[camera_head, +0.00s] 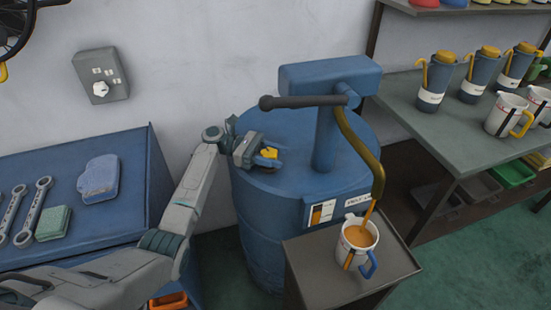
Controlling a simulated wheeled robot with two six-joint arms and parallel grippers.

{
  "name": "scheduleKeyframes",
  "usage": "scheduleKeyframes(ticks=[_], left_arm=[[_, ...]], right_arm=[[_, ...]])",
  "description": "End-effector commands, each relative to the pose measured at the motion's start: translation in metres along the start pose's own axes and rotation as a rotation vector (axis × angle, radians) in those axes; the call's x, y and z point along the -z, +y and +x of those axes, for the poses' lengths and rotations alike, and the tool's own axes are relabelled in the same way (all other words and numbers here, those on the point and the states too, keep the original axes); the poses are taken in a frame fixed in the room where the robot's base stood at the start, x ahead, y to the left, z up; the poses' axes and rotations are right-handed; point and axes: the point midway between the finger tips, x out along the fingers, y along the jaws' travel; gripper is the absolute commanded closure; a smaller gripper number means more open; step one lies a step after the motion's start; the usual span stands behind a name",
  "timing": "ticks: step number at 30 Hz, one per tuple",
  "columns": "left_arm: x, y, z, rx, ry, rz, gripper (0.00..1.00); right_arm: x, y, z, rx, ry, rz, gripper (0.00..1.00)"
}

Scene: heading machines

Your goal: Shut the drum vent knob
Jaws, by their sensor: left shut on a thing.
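The blue drum (260,220) stands in the middle of the head view, with a pump head and a dark lever on top. The vent knob (269,153), yellow with blue beside it, sits on the left part of the drum's lid. My left gripper (262,155) reaches in from the left and is shut on the knob. The jaws partly hide the knob, so I cannot tell how far it is turned. My right gripper does not show.
A yellow hose (367,155) hangs from the pump over a mug (357,243) on a small stand (312,275); orange-brown liquid runs into it. A blue bench (120,222) with wrenches is at left. Grey shelves (455,145) with canisters and jugs are at right.

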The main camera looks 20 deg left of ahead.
Motion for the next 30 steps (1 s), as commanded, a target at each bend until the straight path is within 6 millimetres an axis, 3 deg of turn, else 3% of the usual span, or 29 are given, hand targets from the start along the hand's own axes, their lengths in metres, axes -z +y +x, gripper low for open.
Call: scheduleKeyframes(ticks=[9,25,26,28,30], left_arm=[[0.0006,-0.0017,-0.0003,0.115,0.000,0.001,0.78],[0.0005,-0.0026,0.0000,0.136,0.001,0.000,0.78],[0.0005,-0.0026,0.0000,0.136,0.000,0.000,0.51],[0.0005,-0.0026,0.0001,0.136,0.000,0.000,0.37],[0.0004,-0.0026,0.0001,0.136,0.000,0.000,0.34]], right_arm=[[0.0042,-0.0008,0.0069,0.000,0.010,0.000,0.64],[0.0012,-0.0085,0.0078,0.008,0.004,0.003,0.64],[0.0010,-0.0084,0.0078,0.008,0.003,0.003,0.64],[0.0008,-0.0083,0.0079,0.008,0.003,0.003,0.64],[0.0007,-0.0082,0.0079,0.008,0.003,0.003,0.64]])
